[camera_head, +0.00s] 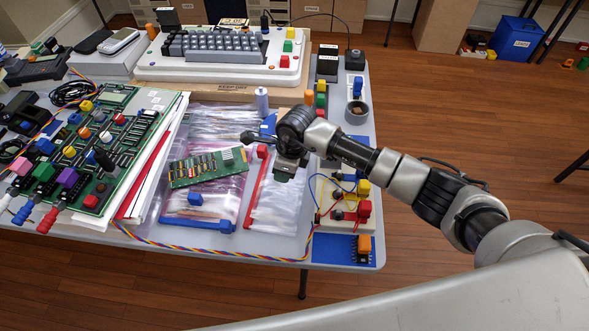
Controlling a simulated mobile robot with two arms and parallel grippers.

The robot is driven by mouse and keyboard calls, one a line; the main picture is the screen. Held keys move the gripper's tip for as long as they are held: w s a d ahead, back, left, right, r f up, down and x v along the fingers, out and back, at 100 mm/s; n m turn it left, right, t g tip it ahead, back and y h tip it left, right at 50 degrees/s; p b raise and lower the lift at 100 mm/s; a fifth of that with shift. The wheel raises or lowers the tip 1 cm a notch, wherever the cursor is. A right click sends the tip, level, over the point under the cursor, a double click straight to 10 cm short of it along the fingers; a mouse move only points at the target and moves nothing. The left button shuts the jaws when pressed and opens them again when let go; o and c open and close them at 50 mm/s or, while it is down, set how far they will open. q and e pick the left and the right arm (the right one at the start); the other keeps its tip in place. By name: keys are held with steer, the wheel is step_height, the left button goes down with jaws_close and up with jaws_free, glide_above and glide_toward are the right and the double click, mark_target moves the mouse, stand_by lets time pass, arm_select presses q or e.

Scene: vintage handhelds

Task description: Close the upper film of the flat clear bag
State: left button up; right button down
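Flat clear bags lie on the table. One (225,119) lies behind the green circuit board. A pinkish clear bag (216,210) lies under and in front of that board (207,167), with a blue piece on it and a blue strip along its front edge. Another clear bag (278,213) has a red strip along its left side. I cannot tell which has the upper film, or whether a film is raised. My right gripper (286,170) is over the back of the red-stripped bag, hiding part of it. Its fingers are too small and dark to read. My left gripper is out of view.
A large circuit board with coloured knobs (95,140) lies on papers at left. A beige keyboard unit (222,55) stands at the back. A grey cylinder (262,100) stands behind my gripper. Wired coloured blocks (345,207) are at right, and a striped cable runs along the front.

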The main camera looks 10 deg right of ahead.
mark_target(270, 173)
steer(key=a+f+h+b, duration=0.1)
steer(key=b, duration=0.2)
steer(key=w+a+f+g+h+b, duration=0.1)
steer(key=a+f+h+b, duration=0.1)
steer(key=b, duration=0.1)
steer(key=shift+w+a+f, duration=0.1)
steer(key=shift+a+f, duration=0.05)
steer(key=shift+f, duration=0.1)
steer(key=shift+w+a+f+b, duration=0.1)
steer(key=shift+a+f+b, duration=0.35)
steer(key=shift+b, duration=0.5)
steer(key=shift+f, duration=0.1)
steer(key=c, duration=0.8)
jaws_free()
steer(key=shift+c, duration=0.2)
steer(key=shift+o, duration=0.4)
steer(key=shift+r, duration=0.2)
